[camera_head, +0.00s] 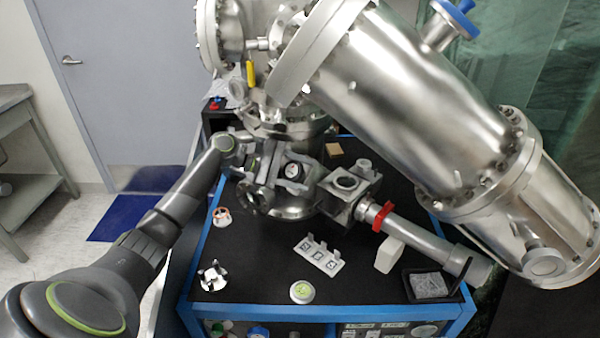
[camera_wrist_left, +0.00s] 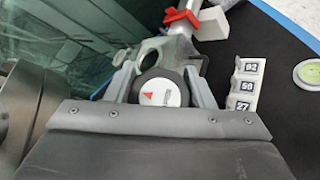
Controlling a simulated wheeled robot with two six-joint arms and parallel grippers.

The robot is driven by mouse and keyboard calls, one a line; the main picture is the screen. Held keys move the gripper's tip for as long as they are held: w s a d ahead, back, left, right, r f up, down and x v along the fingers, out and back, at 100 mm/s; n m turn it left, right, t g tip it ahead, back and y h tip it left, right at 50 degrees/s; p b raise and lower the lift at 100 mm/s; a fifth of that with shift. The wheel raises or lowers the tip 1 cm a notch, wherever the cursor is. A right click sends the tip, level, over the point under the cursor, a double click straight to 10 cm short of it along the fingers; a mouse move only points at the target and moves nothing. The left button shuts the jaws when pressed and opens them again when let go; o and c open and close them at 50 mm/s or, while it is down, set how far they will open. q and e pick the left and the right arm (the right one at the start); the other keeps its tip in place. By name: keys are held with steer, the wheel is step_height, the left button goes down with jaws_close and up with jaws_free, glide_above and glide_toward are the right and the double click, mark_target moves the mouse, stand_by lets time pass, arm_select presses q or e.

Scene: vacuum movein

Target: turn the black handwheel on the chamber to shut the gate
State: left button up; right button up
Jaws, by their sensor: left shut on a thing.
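The black handwheel (camera_head: 291,171) sits low on the front of the steel chamber (camera_head: 284,119). Its rim is dark and its white face carries a red arrow mark, clear in the left wrist view (camera_wrist_left: 161,94). My left gripper (camera_head: 282,172) reaches in from the left and is shut on the handwheel. In the left wrist view its two fingers (camera_wrist_left: 164,88) stand on either side of the wheel. The gate itself is not visible. My right gripper is not in view.
A large steel cylinder (camera_head: 410,90) overhangs the right. A steel block and tube with a red clamp (camera_head: 383,216) lie right of the wheel. A numbered plate (camera_head: 319,256), a small chrome part (camera_head: 212,276) and a round level (camera_head: 302,292) rest on the black top, with free room between them.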

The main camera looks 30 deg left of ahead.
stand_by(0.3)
arm_select(q)
steer(key=o, duration=1)
steer(key=shift+c, duration=0.2)
steer(key=shift+a, duration=0.15)
steer(key=b+v, duration=0.3)
steer(key=v, duration=1.4)
steer(key=shift+a+r, duration=0.15)
